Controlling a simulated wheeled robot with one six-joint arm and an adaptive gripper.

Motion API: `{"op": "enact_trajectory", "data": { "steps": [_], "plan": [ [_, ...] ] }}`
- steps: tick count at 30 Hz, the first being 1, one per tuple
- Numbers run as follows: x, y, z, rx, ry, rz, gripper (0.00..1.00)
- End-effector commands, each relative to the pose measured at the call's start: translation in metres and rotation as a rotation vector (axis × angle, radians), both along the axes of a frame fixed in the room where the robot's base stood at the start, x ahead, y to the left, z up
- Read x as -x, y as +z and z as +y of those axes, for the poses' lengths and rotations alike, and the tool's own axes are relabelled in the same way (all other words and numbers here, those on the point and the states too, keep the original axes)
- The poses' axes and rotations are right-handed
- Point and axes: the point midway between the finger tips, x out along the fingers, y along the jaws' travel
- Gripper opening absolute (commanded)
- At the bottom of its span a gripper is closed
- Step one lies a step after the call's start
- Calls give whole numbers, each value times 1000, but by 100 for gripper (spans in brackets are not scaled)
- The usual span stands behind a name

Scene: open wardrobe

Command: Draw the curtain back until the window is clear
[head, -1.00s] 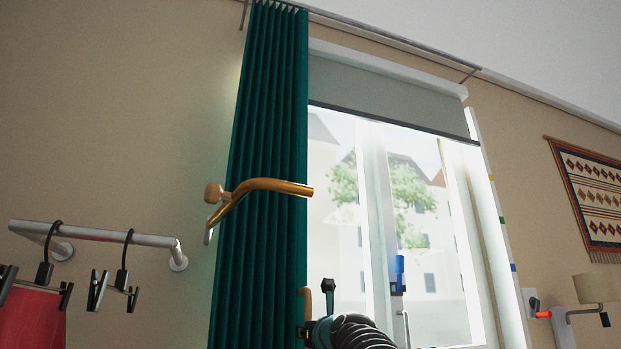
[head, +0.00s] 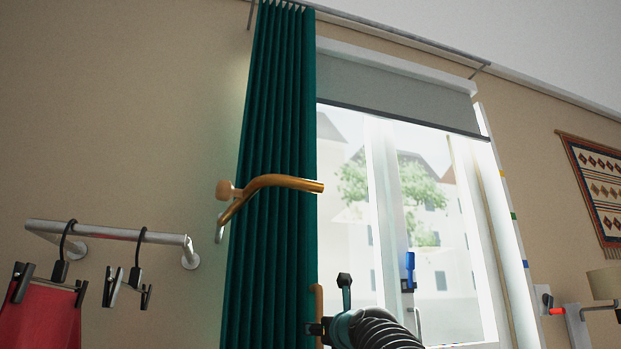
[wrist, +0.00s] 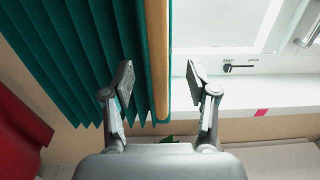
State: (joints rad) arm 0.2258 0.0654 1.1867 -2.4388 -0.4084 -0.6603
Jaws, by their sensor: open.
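The green curtain (head: 270,170) hangs gathered in narrow folds at the left side of the window (head: 400,220), and the glass to its right is uncovered. A wooden rod (wrist: 157,60) runs along the curtain's right edge in the wrist view; its lower end also shows in the head view (head: 318,300). My gripper (wrist: 159,80) is open, its two fingers on either side of the rod in the picture. I cannot tell whether either finger touches it. In the head view the fingers are mostly hidden at the bottom. A brass holdback (head: 285,182) crosses in front of the curtain.
A grey roller blind (head: 395,95) covers the window's top. A wall rail (head: 110,232) with clip hangers and a red cloth (head: 40,318) is at left. A woven hanging (head: 598,190) and a lamp (head: 606,282) are at right. A white sill (wrist: 245,97) lies right of the rod.

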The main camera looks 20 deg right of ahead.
Motion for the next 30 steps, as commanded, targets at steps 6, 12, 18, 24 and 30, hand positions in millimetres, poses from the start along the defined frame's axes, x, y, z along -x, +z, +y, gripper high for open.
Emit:
{"op": "enact_trajectory", "data": {
  "steps": [6,12,18,24,30],
  "plan": [
    [19,-1,0,1,0,0,58],
    [36,0,-1,0,-1,-2,58],
    [52,0,-2,1,0,-1,58],
    [56,0,-2,1,0,0,58],
    [56,0,-2,1,0,0,58]
  ]
}}
